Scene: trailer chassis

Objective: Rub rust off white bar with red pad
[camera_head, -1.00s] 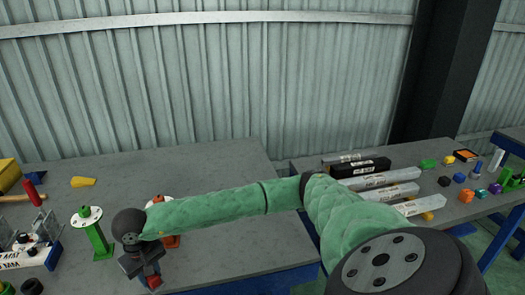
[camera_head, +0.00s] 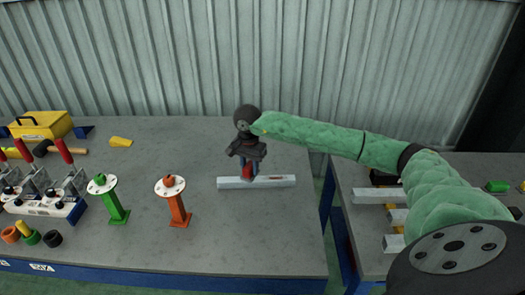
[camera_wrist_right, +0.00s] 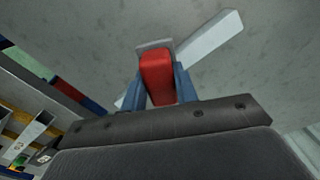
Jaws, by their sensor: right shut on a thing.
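The white bar (camera_head: 228,184) lies on the grey table near its right edge. A reddish-brown mark (camera_head: 276,178) shows on its top, right of the gripper. My right gripper (camera_head: 247,166) is shut on the red pad (camera_head: 248,173), pointing down at the bar's middle; whether the pad touches the bar I cannot tell. In the right wrist view, the red pad (camera_wrist_right: 158,78) sits between the two blue-grey fingers, and the white bar (camera_wrist_right: 212,40) runs diagonally behind it, partly hidden by pad and fingers. My left gripper is not in view.
An orange stand (camera_head: 178,204) and a green stand (camera_head: 112,200) stand left of the bar. Clamps on a white base (camera_head: 45,207) are at far left. A second table (camera_head: 350,238) with light bars (camera_head: 372,196) is right, past a gap. The table's front middle is clear.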

